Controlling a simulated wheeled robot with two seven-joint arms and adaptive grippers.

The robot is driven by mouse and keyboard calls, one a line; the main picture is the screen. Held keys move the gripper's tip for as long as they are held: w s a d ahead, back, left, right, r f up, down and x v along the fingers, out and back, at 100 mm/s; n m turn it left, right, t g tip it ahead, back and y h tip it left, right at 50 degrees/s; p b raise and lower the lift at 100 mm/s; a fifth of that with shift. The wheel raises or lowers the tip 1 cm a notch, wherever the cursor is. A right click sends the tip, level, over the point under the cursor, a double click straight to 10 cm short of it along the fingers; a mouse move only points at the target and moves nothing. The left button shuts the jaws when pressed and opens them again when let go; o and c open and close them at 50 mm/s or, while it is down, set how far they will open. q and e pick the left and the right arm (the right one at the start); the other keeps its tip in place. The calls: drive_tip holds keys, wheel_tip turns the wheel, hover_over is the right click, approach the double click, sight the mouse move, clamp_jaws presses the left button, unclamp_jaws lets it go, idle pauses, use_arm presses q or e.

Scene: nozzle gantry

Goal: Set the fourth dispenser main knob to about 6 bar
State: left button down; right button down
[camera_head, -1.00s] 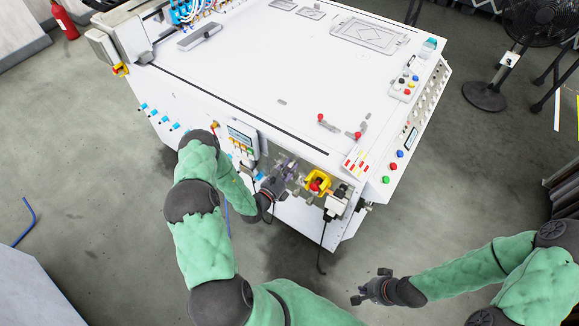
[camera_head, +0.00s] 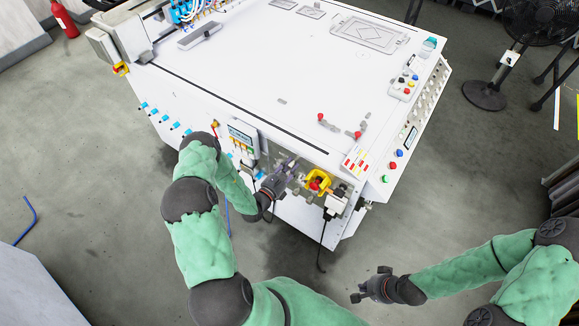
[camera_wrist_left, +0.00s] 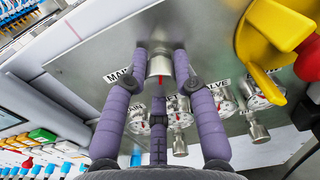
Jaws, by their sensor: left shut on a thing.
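My left gripper (camera_head: 284,168) is at the front panel of the white machine. Several smaller metal knobs with round dial gauges (camera_wrist_left: 138,118) show below and to the right, partly hidden by the fingers. I cannot read the dials, nor tell whether the held knob is the fourth dispenser's. My right gripper (camera_head: 369,285) is open and empty above the floor, away from the machine.
A yellow and red switch (camera_head: 318,182) is just right of the left gripper; it is large in the left wrist view (camera_wrist_left: 278,35). A small display panel (camera_head: 242,137) is to the left. Black cables hang below the panel. The floor around my right gripper is clear.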

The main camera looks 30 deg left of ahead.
use_arm(q)
drive_tip(key=shift+w+a+r, duration=0.2)
drive_tip(key=shift+a+r, duration=0.05)
drive_tip(key=shift+r, duration=0.2)
drive_tip(key=c, duration=1)
unclamp_jaws()
drive_tip(key=shift+s+d+f, duration=0.1)
drive_tip(key=shift+d+f, duration=0.05)
drive_tip(key=shift+f, duration=0.05)
drive_tip(key=s, duration=0.8)
drive_tip(key=s+a, duration=0.1)
drive_tip(key=s, duration=0.3)
